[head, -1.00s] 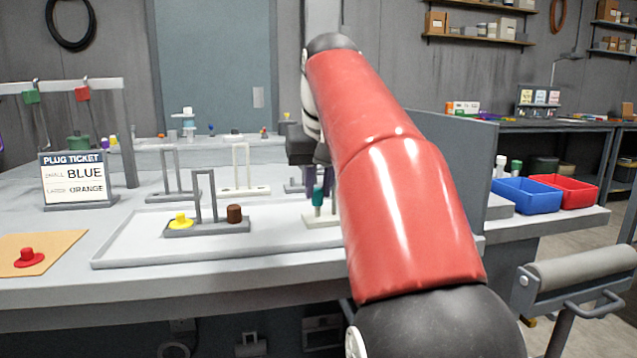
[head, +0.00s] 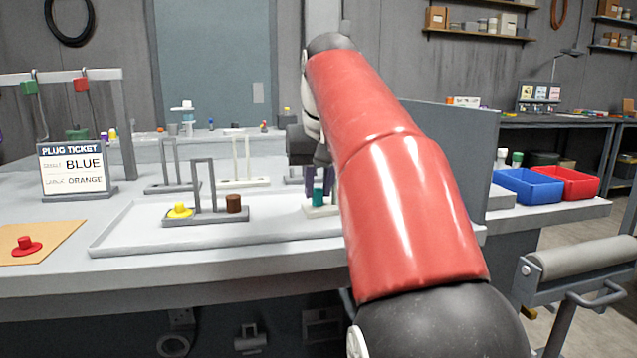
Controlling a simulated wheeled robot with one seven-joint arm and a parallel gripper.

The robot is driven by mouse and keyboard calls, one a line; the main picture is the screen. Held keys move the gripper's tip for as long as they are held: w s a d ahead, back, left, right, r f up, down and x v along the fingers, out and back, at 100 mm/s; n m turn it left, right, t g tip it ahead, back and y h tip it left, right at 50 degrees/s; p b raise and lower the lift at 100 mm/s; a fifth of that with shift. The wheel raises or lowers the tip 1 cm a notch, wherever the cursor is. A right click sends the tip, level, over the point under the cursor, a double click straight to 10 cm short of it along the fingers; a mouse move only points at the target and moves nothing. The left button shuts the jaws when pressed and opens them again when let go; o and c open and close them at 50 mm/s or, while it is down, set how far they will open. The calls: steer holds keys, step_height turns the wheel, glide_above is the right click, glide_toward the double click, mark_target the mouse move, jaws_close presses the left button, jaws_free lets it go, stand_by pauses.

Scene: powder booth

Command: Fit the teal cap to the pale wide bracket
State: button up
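The teal cap (head: 318,198) is between the purple fingertips of my gripper (head: 318,187), which look closed on it. It is low over the pale bracket (head: 317,212), whose light base shows just beneath. I cannot tell whether the cap is fully seated or only touching. My red arm hides the right part of this bracket, so its width is not clear.
A grey bracket (head: 205,218) with a yellow cap (head: 179,210) and a brown cap (head: 233,203) stands on the white tray (head: 125,243). A white bracket (head: 243,183) stands behind. A red cap (head: 26,246) lies front left. A grey panel (head: 455,150) stands right.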

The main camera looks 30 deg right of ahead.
steer(key=o, duration=0.5)
steer(key=p+v, duration=0.2)
steer(key=v, duration=0.5)
steer(key=shift+s+r+p, duration=0.2)
steer(key=shift+r+p, duration=0.1)
steer(key=shift+r, duration=0.05)
